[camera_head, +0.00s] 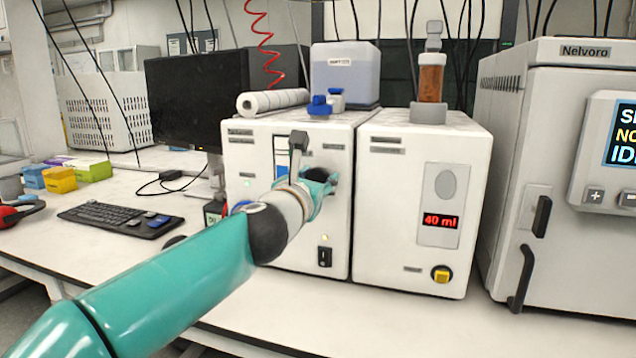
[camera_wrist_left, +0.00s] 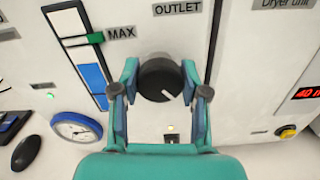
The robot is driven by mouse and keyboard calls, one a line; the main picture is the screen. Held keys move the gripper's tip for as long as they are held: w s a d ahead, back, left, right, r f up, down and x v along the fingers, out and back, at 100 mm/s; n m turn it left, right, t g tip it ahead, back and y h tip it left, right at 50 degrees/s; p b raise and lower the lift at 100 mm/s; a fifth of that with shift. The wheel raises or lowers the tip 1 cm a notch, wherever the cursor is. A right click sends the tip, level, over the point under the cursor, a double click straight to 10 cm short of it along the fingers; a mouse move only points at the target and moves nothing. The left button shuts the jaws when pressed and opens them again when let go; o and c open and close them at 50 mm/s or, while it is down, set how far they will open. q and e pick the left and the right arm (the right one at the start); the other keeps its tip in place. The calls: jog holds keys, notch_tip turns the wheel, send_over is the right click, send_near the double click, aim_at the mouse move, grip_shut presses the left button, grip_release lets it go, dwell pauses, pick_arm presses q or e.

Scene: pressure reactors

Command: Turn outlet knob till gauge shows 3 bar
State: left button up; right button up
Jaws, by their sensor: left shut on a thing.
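The outlet knob (camera_wrist_left: 160,80) is black and round, with a pale pointer line towards its lower right. It sits under the OUTLET label (camera_wrist_left: 177,8) in the left wrist view. My left gripper (camera_wrist_left: 160,92) has a finger on each side of the knob and is shut on it. In the head view the left gripper (camera_head: 319,184) is at the front of the left white unit, with the knob (camera_head: 318,174) partly hidden. The round gauge (camera_wrist_left: 76,130) has a blue rim and white face; its reading is too small to tell. My right gripper is not in view.
A level window with a MAX label (camera_wrist_left: 121,33) is left of the knob. A power switch (camera_head: 325,257) is below it. The dryer unit (camera_head: 405,200), showing 40 ml, stands to the right. A keyboard (camera_head: 118,217) and monitor (camera_head: 195,100) are at the left.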

pick_arm(q)
jog(key=shift+w+d+f+n, duration=0.1)
jog(key=shift+f+n, duration=0.2)
jog(key=shift+f, duration=0.1)
jog(key=o, duration=1.1)
jog(key=shift+c, duration=0.2)
jog(key=shift+o, duration=0.4)
jog(key=shift+r, duration=0.2)
jog(key=v, duration=1.2)
